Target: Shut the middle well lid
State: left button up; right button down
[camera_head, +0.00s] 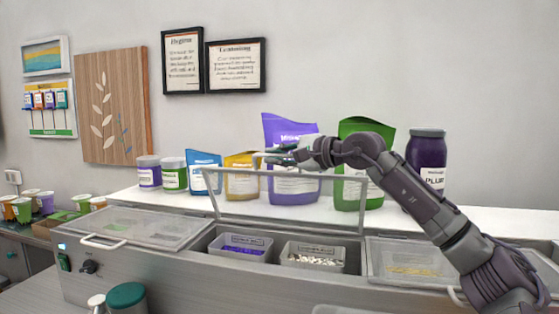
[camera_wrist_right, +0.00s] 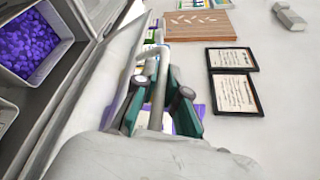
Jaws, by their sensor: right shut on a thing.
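The middle well lid (camera_head: 235,171) is a clear panel in a grey frame. It stands raised, close to upright, at the back of the open middle well (camera_head: 269,272). My right gripper (camera_head: 287,157) is at the lid's top edge, shut on its pale handle. In the right wrist view the green-sided fingers (camera_wrist_right: 158,80) close around the handle bar (camera_wrist_right: 150,48). Inside the well are a tub of purple pieces (camera_head: 241,247) and a tub of white pieces (camera_head: 312,257).
The left well lid (camera_head: 150,224) and right well lid (camera_head: 405,262) lie shut on either side. Several pouches and jars, including a purple pouch (camera_head: 290,135) and a dark jar (camera_head: 426,160), stand behind the raised lid.

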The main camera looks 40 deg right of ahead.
jog(key=shift+s+a+f, duration=0.15)
jog(key=shift+s+a, duration=0.05)
jog(key=shift+a, duration=0.1)
jog(key=c, duration=1.2)
grip_release()
jog(key=v, duration=1.2)
